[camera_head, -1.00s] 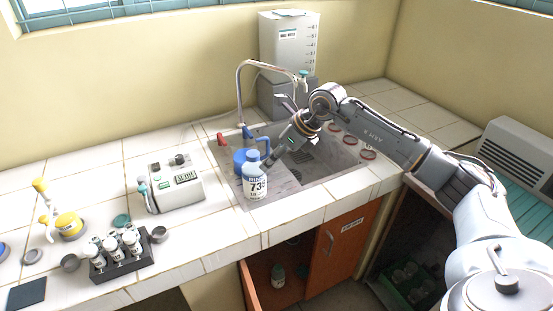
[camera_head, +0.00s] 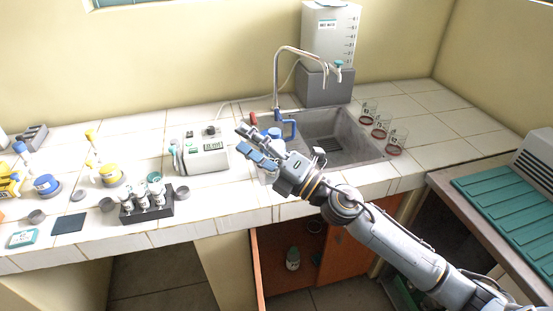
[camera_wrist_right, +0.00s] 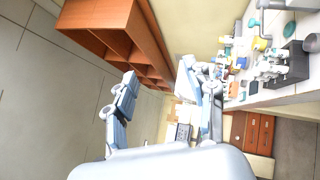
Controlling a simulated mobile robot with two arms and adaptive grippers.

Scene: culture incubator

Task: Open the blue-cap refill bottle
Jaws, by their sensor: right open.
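The bottle with a blue cap and a large printed number, seen a second ago at the sink's front left edge, is now mostly hidden behind my right gripper (camera_head: 248,144). A blue round top (camera_head: 275,132) shows just behind the gripper; I cannot tell whether it is the bottle's cap or another blue item. My right gripper is open and empty, above the counter in front of the sink, pointing left. In the right wrist view its fingers (camera_wrist_right: 158,80) are spread with nothing between them. My left gripper is not in view.
The sink (camera_head: 345,138) has a tall faucet (camera_head: 277,75). Left of it stand a grey device (camera_head: 205,155) and a dark rack (camera_head: 153,208) of small vials. Several glass vessels (camera_head: 380,127) stand right of the sink. An orange cabinet door (camera_head: 345,250) is below.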

